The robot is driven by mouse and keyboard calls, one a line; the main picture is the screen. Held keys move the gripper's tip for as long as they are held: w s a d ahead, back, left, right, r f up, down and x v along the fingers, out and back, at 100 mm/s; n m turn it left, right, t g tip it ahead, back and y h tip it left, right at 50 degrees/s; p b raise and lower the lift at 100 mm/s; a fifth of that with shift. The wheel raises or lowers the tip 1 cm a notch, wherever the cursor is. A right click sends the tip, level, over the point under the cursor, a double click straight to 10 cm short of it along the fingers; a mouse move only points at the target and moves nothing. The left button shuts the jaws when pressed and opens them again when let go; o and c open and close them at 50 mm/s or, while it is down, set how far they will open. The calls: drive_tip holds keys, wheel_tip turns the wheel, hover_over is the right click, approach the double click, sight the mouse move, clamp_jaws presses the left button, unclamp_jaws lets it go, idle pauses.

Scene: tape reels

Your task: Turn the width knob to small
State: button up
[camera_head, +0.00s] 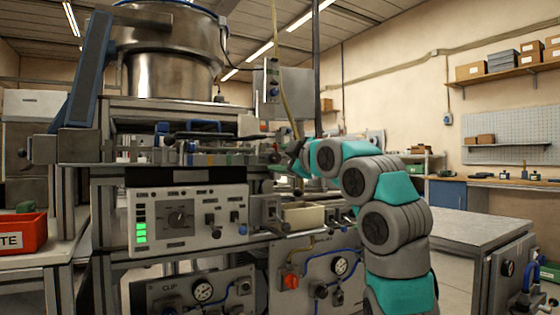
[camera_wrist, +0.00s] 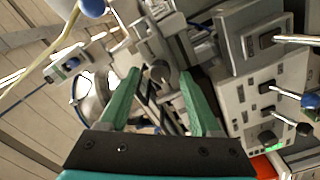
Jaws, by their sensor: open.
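In the head view my gripper (camera_head: 290,150) is small and partly hidden among machine parts, right of the panel.
A steel bowl (camera_head: 172,75) stands above the machine. Lower panels carry gauges (camera_head: 203,291) and a red knob (camera_head: 290,281). An orange bin (camera_head: 22,233) is at left. Levers with rounded ends (camera_wrist: 308,100) stick out at right in the wrist view. A grey table (camera_head: 465,228) is at right.

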drive_tip(key=b+v, duration=0.3)
drive_tip(key=v, duration=0.4)
drive_tip(key=shift+w, duration=0.1)
